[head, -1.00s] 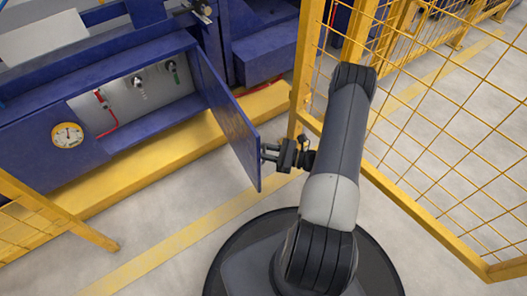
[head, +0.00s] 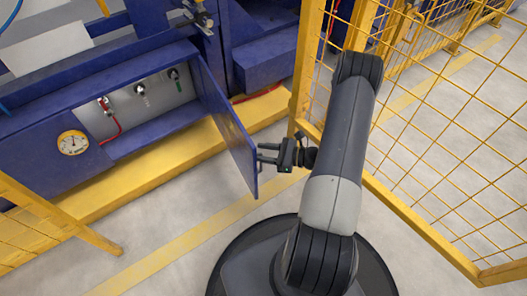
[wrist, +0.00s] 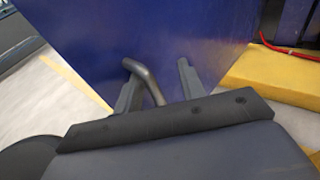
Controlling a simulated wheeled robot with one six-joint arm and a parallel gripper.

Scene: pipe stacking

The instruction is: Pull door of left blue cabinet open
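The left blue cabinet (head: 25,150) is open in the head view. Its door (head: 228,130) is swung well outward from the hinge side at the right of the opening. In the wrist view the door's outer face (wrist: 150,30) fills the top middle, with a curved grey handle (wrist: 146,78) on it. My gripper (head: 268,153) is at the door's outer face near its free edge. In the wrist view my gripper (wrist: 158,85) has its fingers apart, with the handle between them, closer to the left finger. Contact with the handle cannot be told.
Inside the cabinet are a red valve with hose (head: 108,112) and other fittings. A gauge (head: 73,142) is on the front. A yellow beam (head: 150,155) runs below. Yellow mesh fencing (head: 440,150) stands right of my arm, with another fence piece (head: 40,220) at lower left.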

